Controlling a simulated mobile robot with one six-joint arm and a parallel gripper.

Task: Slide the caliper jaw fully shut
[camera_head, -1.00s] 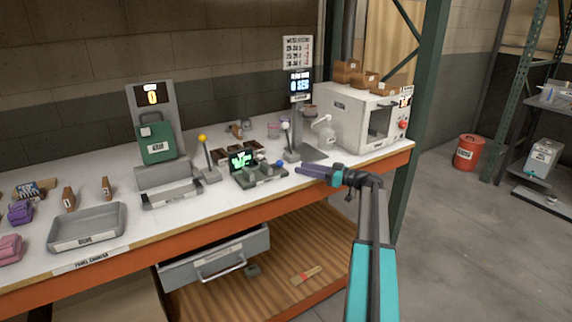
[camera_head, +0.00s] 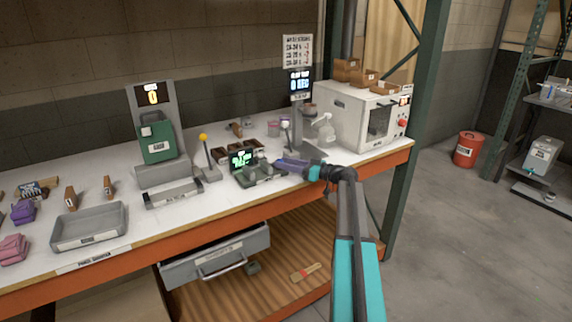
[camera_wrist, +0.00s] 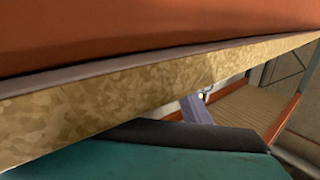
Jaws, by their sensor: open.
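The caliper (camera_head: 257,177) is a small grey device with a green lit display (camera_head: 240,158), standing near the front edge of the white bench. Grey blocks stand up on its base, but the gap between its jaws is too small to read. My gripper (camera_head: 279,163) is open, with purple fingers reaching left to the caliper's right end. I cannot tell whether they touch it. The caliper's blue knob is hidden behind my fingers. In the wrist view a purple finger (camera_wrist: 196,108) shows below the bench edge; the caliper is out of that view.
A lever with a yellow ball (camera_head: 204,138) stands left of the caliper. A stand with a "0 SEC" display (camera_head: 300,85) and a white oven-like machine (camera_head: 362,118) stand behind and right. The bench edge (camera_wrist: 120,75) fills much of the wrist view. An open drawer (camera_head: 215,258) juts out below.

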